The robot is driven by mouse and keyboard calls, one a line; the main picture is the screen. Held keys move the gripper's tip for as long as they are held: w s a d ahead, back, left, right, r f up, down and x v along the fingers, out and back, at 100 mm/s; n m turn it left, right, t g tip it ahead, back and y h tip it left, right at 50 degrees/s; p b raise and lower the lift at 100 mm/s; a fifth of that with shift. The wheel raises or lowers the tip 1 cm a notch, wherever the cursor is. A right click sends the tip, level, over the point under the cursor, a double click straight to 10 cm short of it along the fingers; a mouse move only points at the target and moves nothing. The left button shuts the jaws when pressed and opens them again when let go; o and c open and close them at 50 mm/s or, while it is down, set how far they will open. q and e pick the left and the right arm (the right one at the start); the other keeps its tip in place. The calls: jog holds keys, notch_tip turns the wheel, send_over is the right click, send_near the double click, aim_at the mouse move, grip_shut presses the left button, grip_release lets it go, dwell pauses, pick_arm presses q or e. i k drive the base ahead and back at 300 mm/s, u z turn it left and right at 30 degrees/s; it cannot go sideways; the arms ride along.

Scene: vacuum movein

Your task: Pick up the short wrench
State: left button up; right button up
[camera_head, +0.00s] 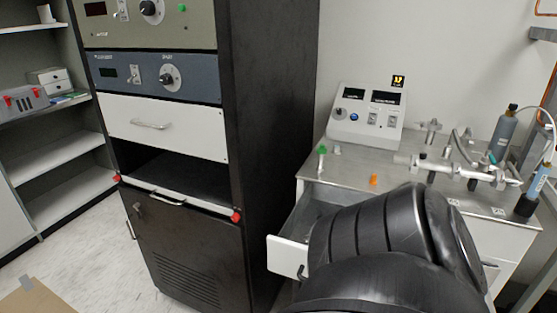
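No wrench can be made out in the head view. A drawer (287,256) in the grey bench stands pulled out, and most of its inside is hidden behind a large black ribbed arm link of mine in the lower right. Neither of my grippers shows. The arm link also covers part of the bench front.
The bench top (340,173) carries a control box (365,115), metal vacuum fittings (465,172), a green-topped piece (321,158) and an orange piece (374,179). A black equipment rack (275,120) stands left of it. Floor (85,245) shows at the lower left, with a cardboard piece (30,302).

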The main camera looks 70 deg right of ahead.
aim_at(305, 237)
jog(key=i, duration=1.2)
jog(key=z, duration=2.55)
